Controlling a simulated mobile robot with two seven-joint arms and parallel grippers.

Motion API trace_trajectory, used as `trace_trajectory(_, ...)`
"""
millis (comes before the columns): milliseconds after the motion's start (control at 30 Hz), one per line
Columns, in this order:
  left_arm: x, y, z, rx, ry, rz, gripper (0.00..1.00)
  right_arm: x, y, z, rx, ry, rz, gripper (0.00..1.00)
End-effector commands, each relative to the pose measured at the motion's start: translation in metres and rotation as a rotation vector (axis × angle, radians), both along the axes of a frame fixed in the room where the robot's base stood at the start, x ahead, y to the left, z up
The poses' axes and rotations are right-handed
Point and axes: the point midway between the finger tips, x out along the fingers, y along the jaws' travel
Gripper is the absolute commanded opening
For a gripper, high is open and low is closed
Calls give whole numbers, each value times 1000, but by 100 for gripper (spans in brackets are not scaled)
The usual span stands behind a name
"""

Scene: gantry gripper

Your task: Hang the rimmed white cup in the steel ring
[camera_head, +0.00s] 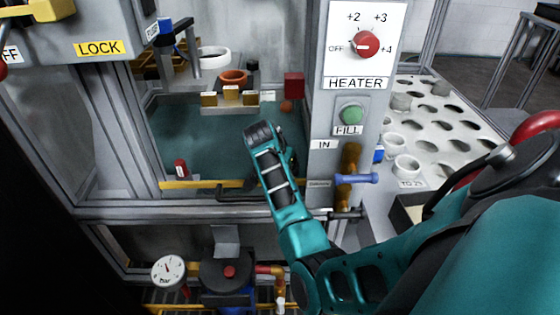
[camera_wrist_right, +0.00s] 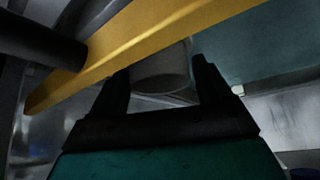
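In the right wrist view my right gripper (camera_wrist_right: 163,66) has its two dark fingers on either side of a pale round cup (camera_wrist_right: 160,84). The fingers appear to be closed on its sides. A yellow bar hides the cup's upper part, so its rim does not show. In the head view my right arm reaches over the front of the teal tank, and its gripper and the cup are hidden there. A pale ring-shaped thing (camera_head: 213,58) is at the tank's back; I cannot tell if it is the steel ring. My left gripper is out of view.
The tank's front has a yellow rail (camera_head: 205,184), which also crosses the right wrist view (camera_wrist_right: 110,52). A panel with a heater dial (camera_head: 367,44) stands right of the tank. Beyond it is a perforated white rack (camera_head: 465,130) with white cups (camera_head: 406,168).

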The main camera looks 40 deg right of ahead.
Motion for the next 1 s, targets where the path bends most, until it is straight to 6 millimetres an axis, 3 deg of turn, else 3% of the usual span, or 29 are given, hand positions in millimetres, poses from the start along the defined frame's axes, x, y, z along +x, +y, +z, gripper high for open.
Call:
trace_trajectory(100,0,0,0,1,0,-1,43,0,0,0,0,0,0,90)
trace_trajectory(433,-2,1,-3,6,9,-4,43,0,1,7,0,-2,0,90)
trace_trajectory(1000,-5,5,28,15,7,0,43,-25,53,96,0,-2,0,90)
